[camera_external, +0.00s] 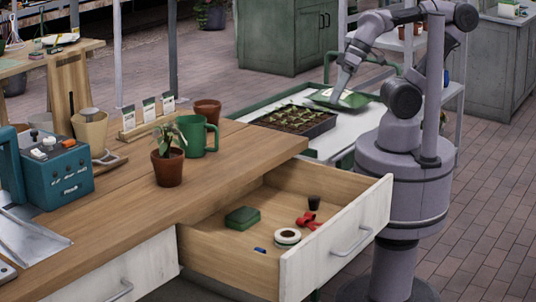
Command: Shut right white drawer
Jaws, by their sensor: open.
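The right white drawer (322,262) stands pulled out from under the wooden worktop, its white front and grey handle (352,242) facing the lower right. Inside it lie a green box (243,217), a white ring-shaped roll (287,237), a red item (308,220), a small black pot (314,202) and a small blue item (260,250). My gripper (338,98) is open, behind and well above the drawer, over a green tray-like item (345,98) on the white table. I cannot tell whether it touches that item.
The wooden worktop (235,165) carries a potted plant (168,168), a green mug (196,136) and a teal device (55,170). A left white drawer (115,275) sits below its front edge. A dark seedling tray (294,119) is on the white table. Brick floor (460,255) is clear at right.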

